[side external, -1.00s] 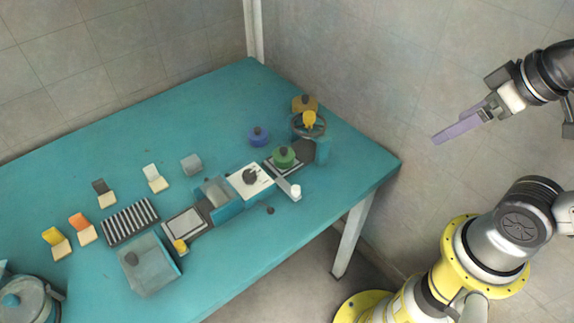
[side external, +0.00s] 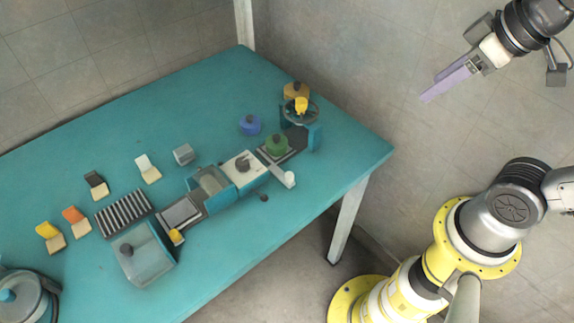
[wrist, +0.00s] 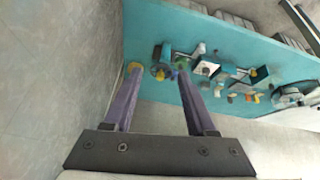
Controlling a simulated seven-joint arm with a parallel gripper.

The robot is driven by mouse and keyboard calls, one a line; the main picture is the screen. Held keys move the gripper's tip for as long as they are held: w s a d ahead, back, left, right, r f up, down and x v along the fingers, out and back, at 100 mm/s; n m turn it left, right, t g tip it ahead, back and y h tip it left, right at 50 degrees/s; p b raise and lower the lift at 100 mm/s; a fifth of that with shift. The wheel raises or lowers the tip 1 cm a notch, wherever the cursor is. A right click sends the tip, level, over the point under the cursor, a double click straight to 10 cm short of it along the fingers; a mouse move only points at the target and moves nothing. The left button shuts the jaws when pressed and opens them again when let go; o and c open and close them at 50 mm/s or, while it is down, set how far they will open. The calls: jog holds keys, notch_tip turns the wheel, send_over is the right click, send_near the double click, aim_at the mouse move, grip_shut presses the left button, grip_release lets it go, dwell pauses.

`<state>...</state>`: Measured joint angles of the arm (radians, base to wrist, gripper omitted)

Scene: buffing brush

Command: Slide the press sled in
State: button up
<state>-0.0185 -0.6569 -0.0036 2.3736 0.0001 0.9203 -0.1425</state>
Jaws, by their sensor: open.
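A teal press frame with a handwheel and yellow knob (side external: 301,106) stands near the right end of the table. What looks like the press sled, a dark flat slide (side external: 292,145), runs from the frame's foot to the left. A green round piece with a dark knob (side external: 276,145) sits on its outer part. How far the sled is in is hard to tell. My gripper (side external: 432,88) is open and empty, high in the air right of the table, well apart from everything. Its two purple fingers also frame the handwheel in the wrist view (wrist: 159,72).
A lever with a white end (side external: 289,179) sticks out beside the green piece. A blue knobbed piece (side external: 250,125) and an orange one (side external: 295,91) stand nearby. A white-topped box (side external: 243,167), a ribbed rack (side external: 124,212) and a clear-lidded bin (side external: 142,254) lie further left. The back table is clear.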

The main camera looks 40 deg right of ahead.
jog(key=w+a+n+g, duration=0.1)
jog(key=w+a+n, duration=0.2)
jog(key=w, duration=0.5)
jog(key=n+g, duration=0.4)
jog(key=g, duration=0.1)
send_over(289, 174)
notch_tip(289, 174, down, 14)
notch_tip(289, 174, down, 13)
grip_shut()
dwell(0.3)
